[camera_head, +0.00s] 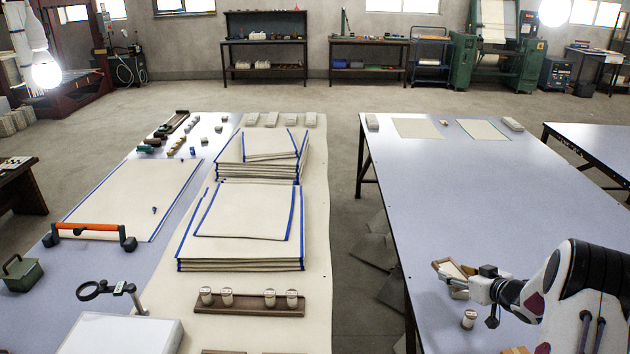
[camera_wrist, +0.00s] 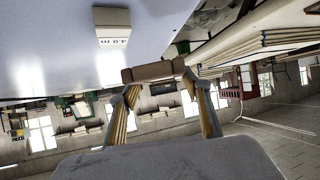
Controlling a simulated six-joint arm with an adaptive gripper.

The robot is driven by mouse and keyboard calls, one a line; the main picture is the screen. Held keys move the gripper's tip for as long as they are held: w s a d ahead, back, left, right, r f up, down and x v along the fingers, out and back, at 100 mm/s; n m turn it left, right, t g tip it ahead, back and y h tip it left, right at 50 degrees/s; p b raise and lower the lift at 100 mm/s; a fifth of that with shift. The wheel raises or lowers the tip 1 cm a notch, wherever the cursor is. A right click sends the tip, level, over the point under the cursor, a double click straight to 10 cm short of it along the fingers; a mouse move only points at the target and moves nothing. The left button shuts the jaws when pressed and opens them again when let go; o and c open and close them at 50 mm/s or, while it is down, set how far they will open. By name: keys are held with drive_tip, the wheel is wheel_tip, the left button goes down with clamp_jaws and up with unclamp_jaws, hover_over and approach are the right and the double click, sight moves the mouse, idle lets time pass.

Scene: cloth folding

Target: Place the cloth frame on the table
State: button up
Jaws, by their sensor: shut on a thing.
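My gripper (camera_head: 462,284) is over the near part of the right-hand table (camera_head: 460,200). It is shut on a small brown wooden piece, which I take to be the cloth frame (camera_head: 441,265). The piece looks tilted, and part of it is hidden by the gripper. In the wrist view, the brown frame (camera_wrist: 148,73) spans between the two fingertips of my gripper (camera_wrist: 160,80). I cannot tell whether it touches the table or hangs just above it.
Two cloth sheets (camera_head: 417,129) and pale blocks (camera_head: 513,124) lie at the far end. The middle of this table is clear. Stacked blue-edged cloths (camera_head: 240,222) lie on the left table, across a gap.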

drive_tip(key=s+a+f+n+g+y, duration=0.1)
drive_tip(key=s+a+n+g+y, duration=0.2)
drive_tip(key=a, duration=1.2)
drive_tip(key=s+a+f+n+g+y, duration=0.1)
drive_tip(key=s+a+n+y, duration=0.3)
drive_tip(key=a, duration=1.1)
drive_tip(key=s+a+n+g, duration=0.3)
drive_tip(key=s+a, duration=0.5)
drive_tip(key=s, duration=0.4)
drive_tip(key=s+a+r+n+g+y, duration=0.1)
drive_tip(key=s+a+n+g, duration=0.3)
drive_tip(key=s+a, duration=0.4)
drive_tip(key=s, duration=0.4)
drive_tip(key=shift+s+y, duration=0.2)
drive_tip(key=shift+y, duration=0.1)
drive_tip(key=shift+f, duration=2.85)
drive_tip(key=shift+f, duration=0.1)
drive_tip(key=shift+f, duration=2)
